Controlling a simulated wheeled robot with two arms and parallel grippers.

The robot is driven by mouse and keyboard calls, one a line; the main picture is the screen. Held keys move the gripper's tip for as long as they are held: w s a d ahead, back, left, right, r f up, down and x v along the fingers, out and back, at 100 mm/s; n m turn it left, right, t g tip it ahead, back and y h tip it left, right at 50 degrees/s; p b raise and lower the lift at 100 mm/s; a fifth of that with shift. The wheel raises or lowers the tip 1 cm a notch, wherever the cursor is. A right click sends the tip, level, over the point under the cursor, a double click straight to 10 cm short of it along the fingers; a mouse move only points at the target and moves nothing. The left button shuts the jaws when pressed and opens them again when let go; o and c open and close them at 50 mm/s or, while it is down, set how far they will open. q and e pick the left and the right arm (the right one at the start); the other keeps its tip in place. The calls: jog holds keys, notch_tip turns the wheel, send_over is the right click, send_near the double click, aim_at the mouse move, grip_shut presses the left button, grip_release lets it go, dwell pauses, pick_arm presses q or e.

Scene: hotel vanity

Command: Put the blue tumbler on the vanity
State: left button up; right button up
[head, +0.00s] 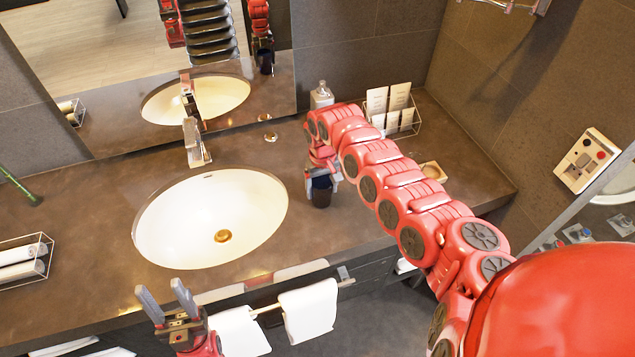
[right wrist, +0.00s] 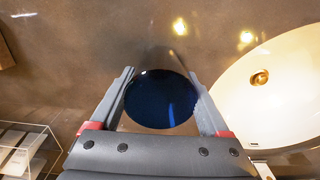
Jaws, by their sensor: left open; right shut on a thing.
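The dark blue tumbler (head: 321,190) is at the vanity top (head: 100,245), just right of the sink. My right gripper (head: 322,178) is shut on it from above, with its fingers on either side of the tumbler. In the right wrist view the tumbler (right wrist: 161,98) shows as a round dark blue opening between the two fingers (right wrist: 163,100). I cannot tell whether its base touches the counter. My left gripper (head: 168,303) is open and empty, in front of the counter's front edge at the lower left.
A white sink (head: 160,225) with a tall faucet (head: 195,145) lies left of the tumbler. A soap bottle (head: 321,96) and a wire rack with cards (head: 402,122) stand behind. A rack of rolled towels (head: 22,262) is at the left. Towels (head: 308,310) hang in front.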

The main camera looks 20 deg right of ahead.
jog(key=shift+w+f, duration=0.1)
jog(key=shift+w, duration=0.05)
jog(key=shift+s+d, duration=0.1)
jog(key=shift+s, duration=0.2)
jog(key=o, duration=1.1)
jog(key=shift+o, duration=1.4)
jog(key=shift+w+f, duration=0.15)
